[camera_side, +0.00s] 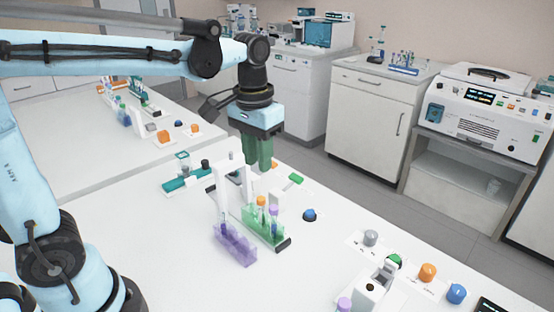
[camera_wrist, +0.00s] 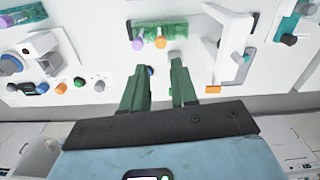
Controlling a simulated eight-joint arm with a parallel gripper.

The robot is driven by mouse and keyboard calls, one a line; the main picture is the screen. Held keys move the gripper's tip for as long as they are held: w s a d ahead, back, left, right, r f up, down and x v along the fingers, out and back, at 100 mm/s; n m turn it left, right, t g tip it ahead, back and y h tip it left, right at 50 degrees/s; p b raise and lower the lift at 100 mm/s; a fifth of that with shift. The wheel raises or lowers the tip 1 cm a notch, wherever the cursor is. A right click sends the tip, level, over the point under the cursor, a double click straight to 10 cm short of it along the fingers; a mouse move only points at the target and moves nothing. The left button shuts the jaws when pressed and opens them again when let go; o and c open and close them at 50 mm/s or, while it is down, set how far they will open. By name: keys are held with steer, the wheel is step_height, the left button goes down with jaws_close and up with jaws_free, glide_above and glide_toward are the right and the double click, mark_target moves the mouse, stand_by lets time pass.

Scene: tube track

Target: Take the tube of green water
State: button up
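The green rack (camera_side: 266,235) stands on the near table and holds an orange-capped tube (camera_side: 260,202) and a purple-capped tube (camera_side: 273,212). The rack also shows at the top of the wrist view (camera_wrist: 172,27), with the purple cap (camera_wrist: 137,44) and orange cap (camera_wrist: 160,41). I cannot make out which tube holds green water. My gripper (camera_side: 260,166), with green fingers pointing down, is above the table's far edge, behind the racks. In the wrist view the fingers (camera_wrist: 158,66) are apart with nothing between them, away from the tubes.
A purple rack (camera_side: 234,245) stands left of the green one, and a white upright frame (camera_side: 223,185) rises beside them. A blue knob (camera_side: 309,214) and a small grey-white device (camera_side: 375,287) stand to the right. A teal item (camera_side: 187,179) lies at the left.

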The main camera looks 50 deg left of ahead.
mark_target(261, 198)
steer(key=shift+w+a+f, duration=0.1)
steer(key=shift+w+f, duration=0.05)
steer(key=shift+f, duration=2.85)
steer(key=shift+w+f, duration=0.15)
steer(key=shift+f, duration=2.85)
steer(key=c, duration=0.5)
